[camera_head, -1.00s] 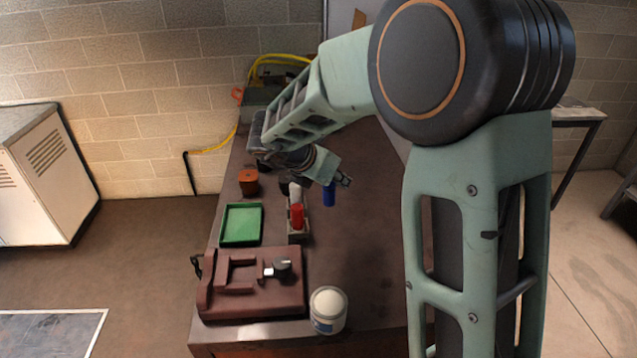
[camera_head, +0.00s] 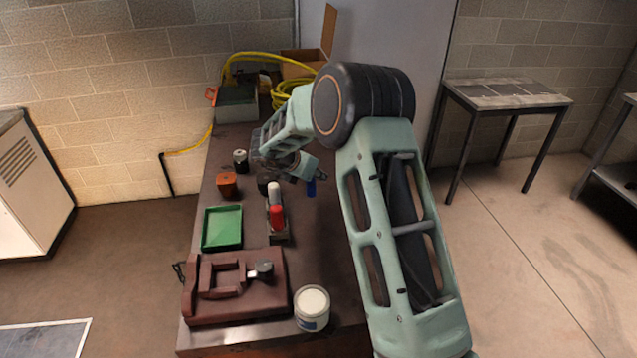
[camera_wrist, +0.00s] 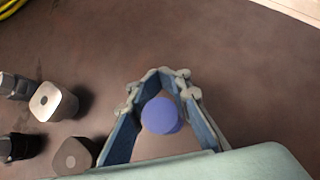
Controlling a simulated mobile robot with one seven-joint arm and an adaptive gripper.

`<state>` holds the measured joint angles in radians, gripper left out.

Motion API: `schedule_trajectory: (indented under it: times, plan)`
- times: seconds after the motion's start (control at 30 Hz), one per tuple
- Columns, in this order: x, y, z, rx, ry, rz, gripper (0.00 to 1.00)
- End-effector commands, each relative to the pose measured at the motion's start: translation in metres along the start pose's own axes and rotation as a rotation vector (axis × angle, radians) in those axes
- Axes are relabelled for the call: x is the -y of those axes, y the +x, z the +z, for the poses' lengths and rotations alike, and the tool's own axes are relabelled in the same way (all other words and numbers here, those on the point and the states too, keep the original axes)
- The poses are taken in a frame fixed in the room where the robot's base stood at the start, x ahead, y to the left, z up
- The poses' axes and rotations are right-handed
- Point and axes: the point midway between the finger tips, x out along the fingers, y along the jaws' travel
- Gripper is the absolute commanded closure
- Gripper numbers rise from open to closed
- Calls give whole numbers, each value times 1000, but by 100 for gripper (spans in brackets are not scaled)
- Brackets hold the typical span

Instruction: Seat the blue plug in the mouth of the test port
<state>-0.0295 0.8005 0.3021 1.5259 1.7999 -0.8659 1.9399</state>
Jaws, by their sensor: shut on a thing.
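My gripper (camera_head: 311,178) is shut on the blue plug (camera_head: 311,188), which hangs below it over the right part of the bench. In the wrist view the round end of the blue plug (camera_wrist: 160,116) sits between the two fingers of my gripper (camera_wrist: 166,84). A brown fixture (camera_head: 235,309) with a small grey-and-white fitting (camera_head: 261,271) lies near the bench front. I cannot tell whether that fitting is the test port, and no port mouth shows clearly. The plug is apart from the fixture.
A holder with a red plug (camera_head: 277,217) and a white plug (camera_head: 274,191) stands left of my gripper. A green tray (camera_head: 222,229), an orange-brown block (camera_head: 227,184) and a white jar (camera_head: 312,308) are on the bench (camera_head: 318,245). Bench between gripper and jar is clear.

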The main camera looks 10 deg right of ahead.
Motion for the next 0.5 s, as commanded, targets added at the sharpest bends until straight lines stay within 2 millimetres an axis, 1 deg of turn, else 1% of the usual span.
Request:
schedule_trajectory:
  times: [0.23,0.4,0.5]
  plan:
    - [-4,14,-2,0,0,-1,100]
    - [-5,31,-22,-1,-3,0,100]
    - [-5,33,-23,1,0,1,100]
